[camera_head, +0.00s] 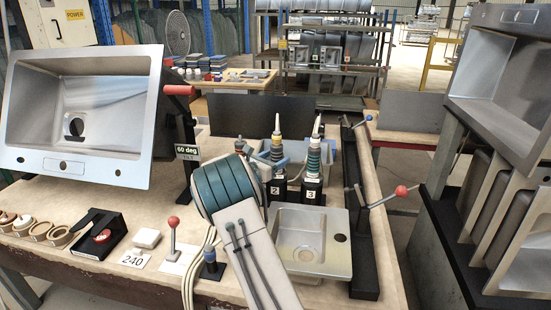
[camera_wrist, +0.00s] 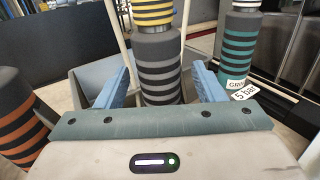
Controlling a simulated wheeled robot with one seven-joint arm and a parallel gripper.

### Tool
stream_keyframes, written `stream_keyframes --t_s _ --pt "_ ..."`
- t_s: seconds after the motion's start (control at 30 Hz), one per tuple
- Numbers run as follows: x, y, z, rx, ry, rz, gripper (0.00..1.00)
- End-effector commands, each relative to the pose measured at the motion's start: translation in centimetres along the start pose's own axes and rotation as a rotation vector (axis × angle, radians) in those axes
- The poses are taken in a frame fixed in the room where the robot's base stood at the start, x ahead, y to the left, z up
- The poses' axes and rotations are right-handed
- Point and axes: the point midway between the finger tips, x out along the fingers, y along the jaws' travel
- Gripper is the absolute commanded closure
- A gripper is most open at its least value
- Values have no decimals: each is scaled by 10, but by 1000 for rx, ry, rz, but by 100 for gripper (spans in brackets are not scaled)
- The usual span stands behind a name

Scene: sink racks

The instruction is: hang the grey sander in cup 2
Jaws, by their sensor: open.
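The grey sander (camera_wrist: 158,65) is a dark upright tool with grey bands and a yellow-banded top. In the wrist view it stands between the two blue fingers of my gripper (camera_wrist: 160,86), which is open around it. In the head view the sander (camera_head: 277,152) stands upright at the black cup 2 (camera_head: 277,189), in line with it. My arm hides part of this area, and I cannot tell how deep the sander sits. The gripper's fingers are mostly hidden in the head view.
A teal-banded tool (camera_head: 314,158) stands at cup 3 (camera_head: 311,190), close on the right. An orange-banded tool (camera_wrist: 14,115) stands on the left. A small steel sink (camera_head: 338,222) lies in front. Red-knobbed clamps (camera_head: 400,191) and a large tilted sink (camera_head: 90,110) flank the bench.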

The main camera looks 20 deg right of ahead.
Motion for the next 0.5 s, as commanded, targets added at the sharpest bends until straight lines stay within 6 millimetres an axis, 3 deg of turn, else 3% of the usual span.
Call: stream_keyframes --t_s 0.5 --pt "-107 1 1 0 -3 2 37"
